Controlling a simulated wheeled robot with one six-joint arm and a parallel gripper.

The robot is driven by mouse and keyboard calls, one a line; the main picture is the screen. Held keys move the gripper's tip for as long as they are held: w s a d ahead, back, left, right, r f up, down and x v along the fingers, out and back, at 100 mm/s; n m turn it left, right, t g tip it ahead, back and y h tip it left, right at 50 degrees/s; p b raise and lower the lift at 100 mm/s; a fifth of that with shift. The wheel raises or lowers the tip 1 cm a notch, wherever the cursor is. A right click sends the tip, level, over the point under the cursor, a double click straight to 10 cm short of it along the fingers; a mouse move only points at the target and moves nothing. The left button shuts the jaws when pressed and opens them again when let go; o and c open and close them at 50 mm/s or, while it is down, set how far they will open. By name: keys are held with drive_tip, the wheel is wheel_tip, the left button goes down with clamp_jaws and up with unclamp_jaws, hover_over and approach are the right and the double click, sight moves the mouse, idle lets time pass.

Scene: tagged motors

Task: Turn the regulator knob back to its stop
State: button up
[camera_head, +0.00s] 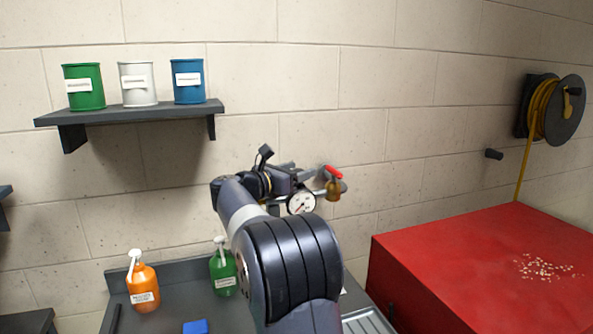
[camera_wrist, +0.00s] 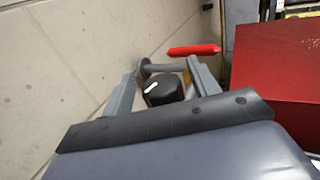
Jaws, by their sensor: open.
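The regulator knob is black with a white mark (camera_wrist: 163,91). In the wrist view it sits between the two grey fingers of my gripper (camera_wrist: 163,72). The fingers are spread on either side of it, and I cannot tell whether either one touches it. In the head view my gripper (camera_head: 292,180) is at the pipework on the wall, behind my arm, and the knob is hidden there. A round white gauge (camera_head: 301,203) shows just below the gripper. A red valve lever (camera_head: 333,172) is right of the gripper and also shows in the wrist view (camera_wrist: 194,50).
A red cabinet (camera_head: 480,265) with scattered pale bits on top stands at the right. A bench (camera_head: 180,272) carries an orange bottle (camera_head: 144,287) and a green bottle (camera_head: 223,270). A shelf (camera_head: 135,114) holds three cans. A hose reel (camera_head: 555,108) hangs at the far right.

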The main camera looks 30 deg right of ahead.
drive_tip(key=shift+c, duration=0.6)
drive_tip(key=c, duration=0.8)
drive_tip(key=shift+c, duration=0.2)
drive_tip(key=shift+f+t+b, duration=0.15)
drive_tip(key=shift+t+b, duration=0.15)
drive_tip(key=shift+b, duration=0.15)
